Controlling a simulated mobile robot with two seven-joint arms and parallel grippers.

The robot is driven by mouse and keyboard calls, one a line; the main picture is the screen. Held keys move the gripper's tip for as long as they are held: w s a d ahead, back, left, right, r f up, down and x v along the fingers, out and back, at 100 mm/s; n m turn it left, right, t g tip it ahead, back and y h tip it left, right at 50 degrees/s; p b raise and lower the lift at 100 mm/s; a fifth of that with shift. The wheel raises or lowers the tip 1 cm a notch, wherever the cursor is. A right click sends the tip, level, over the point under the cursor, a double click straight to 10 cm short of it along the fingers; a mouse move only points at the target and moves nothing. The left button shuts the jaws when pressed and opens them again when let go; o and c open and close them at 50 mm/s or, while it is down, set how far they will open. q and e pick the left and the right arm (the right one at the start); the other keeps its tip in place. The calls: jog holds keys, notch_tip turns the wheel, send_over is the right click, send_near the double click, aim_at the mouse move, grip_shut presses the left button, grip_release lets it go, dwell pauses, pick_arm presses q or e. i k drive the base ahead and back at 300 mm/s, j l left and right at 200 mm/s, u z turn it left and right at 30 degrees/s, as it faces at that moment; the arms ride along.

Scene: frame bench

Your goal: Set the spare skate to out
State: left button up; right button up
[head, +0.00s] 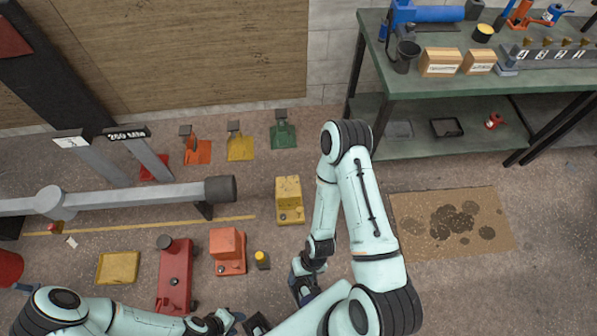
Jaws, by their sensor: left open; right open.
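No label marks which block is the spare skate, and no in or out setting can be read. A yellow block-like skate (289,200) stands on the floor near the middle. An orange-red one (228,250) stands to its lower left. My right gripper (302,290) is open, pointing down below the yellow skate and apart from it; my own arm partly hides it. My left gripper (246,321) is open and low at the bottom edge, below the orange-red skate. Neither gripper appears to hold anything.
A long red jack-like unit (175,275), a yellow pad (117,267) and a small yellow-capped item (261,259) are nearby. A grey pipe (140,195) lies behind. Orange (198,151), yellow (239,146) and green (283,134) plates stand farther back. A workbench (430,84) is at right.

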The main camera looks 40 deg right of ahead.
aim_at(289, 189)
jog(key=z, duration=1.05)
